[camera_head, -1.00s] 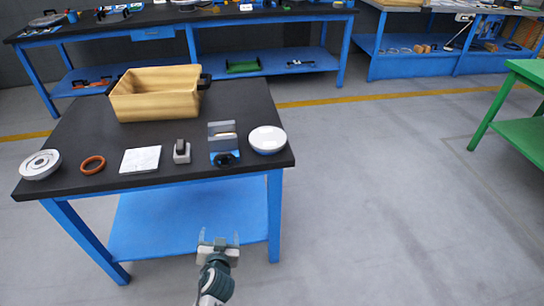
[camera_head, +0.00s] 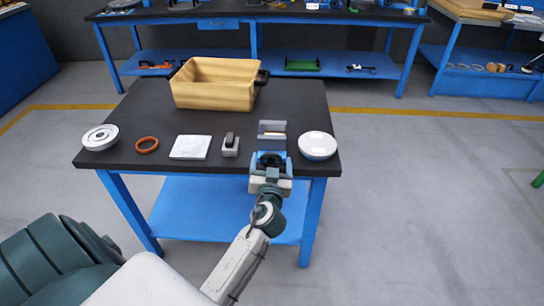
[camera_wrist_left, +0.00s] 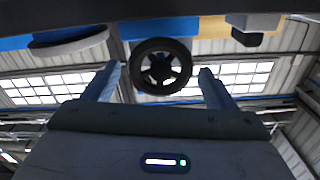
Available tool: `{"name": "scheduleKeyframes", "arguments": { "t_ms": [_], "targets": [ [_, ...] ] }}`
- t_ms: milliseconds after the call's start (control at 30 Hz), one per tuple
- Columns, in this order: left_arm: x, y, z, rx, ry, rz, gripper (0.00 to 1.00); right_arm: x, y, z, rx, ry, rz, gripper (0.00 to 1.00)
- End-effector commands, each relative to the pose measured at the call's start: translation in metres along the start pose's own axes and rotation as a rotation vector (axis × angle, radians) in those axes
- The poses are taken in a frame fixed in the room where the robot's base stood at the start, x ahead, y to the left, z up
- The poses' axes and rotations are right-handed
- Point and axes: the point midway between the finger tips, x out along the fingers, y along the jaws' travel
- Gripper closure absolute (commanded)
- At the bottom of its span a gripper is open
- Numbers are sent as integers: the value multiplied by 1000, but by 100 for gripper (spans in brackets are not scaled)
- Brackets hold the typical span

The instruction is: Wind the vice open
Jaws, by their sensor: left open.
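The vice (camera_head: 272,130) is a grey block at the front edge of the black table, right of centre. Its black handwheel (camera_head: 270,158) faces me at the table's front edge. My left gripper (camera_head: 271,166) is open, with one finger on each side of the handwheel. In the left wrist view the spoked handwheel (camera_wrist_left: 160,66) shows between the two spread fingers (camera_wrist_left: 158,82), with gaps on both sides and no contact visible. The vice jaws' gap is hard to make out. My right gripper is not in view.
A white round dish (camera_head: 317,145) stands just right of the vice, and a small grey block (camera_head: 230,145) just left. A tan bin (camera_head: 214,88) stands behind.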

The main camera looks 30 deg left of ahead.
Motion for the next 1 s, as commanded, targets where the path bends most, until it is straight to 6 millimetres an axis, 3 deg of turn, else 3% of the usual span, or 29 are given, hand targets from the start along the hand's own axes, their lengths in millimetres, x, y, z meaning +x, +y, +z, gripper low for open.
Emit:
{"name": "scheduleKeyframes", "arguments": {
  "t_ms": [200,467,600,700,1000],
  "targets": [
    [15,0,0,1,-1,0,21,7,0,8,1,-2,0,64],
    [16,0,1,0,-1,0,21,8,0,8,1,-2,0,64],
    [16,0,1,0,-1,0,49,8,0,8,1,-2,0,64],
    [16,0,1,0,-1,0,63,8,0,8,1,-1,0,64],
    [16,0,1,35,-1,0,63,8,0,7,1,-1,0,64]
  ]
}}
